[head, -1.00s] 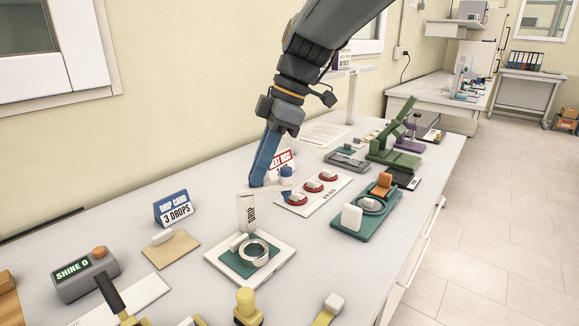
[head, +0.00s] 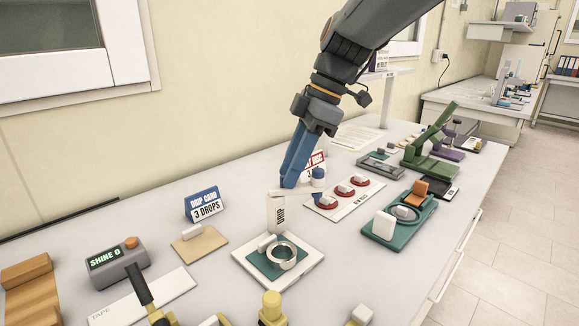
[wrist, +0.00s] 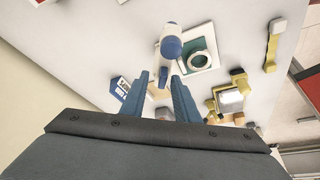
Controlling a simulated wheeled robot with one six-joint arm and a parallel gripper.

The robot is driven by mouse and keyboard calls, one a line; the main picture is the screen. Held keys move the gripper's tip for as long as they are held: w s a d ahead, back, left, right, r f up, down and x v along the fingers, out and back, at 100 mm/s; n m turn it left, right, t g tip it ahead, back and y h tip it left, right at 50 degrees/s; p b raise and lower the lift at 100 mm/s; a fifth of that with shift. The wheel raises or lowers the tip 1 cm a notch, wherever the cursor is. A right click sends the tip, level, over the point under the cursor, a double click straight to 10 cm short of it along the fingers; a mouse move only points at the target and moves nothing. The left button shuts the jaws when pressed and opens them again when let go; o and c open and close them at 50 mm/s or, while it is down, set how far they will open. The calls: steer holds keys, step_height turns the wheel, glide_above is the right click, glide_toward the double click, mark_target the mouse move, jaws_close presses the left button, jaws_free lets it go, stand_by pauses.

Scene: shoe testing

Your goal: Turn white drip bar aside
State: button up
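The white drip bar (head: 308,187) sits on top of an upright white post marked DRIP (head: 277,213). A blue knob (head: 318,177) stands at the bar's far end, and it shows large in the wrist view (wrist: 171,46). My gripper (head: 289,184) points down at the bar, between post and knob, and hides part of it. In the wrist view my gripper (wrist: 159,76) has its two blue fingers apart, with part of the white bar between or beyond their tips. I cannot tell whether they touch it. A white base with a green pad and grey ring (head: 282,256) lies below the post.
A white board with several red discs (head: 347,191) lies right of the knob. A teal fixture (head: 400,216) and a green press (head: 432,150) stand farther right. A DRIP CARD sign (head: 204,203) and tan pad (head: 199,245) are to the left. Yellow-handled tools line the front.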

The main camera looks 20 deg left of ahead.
mark_target(305, 184)
steer(key=v, duration=0.7)
steer(key=shift+r+b, duration=0.4)
steer(key=shift+b, duration=0.05)
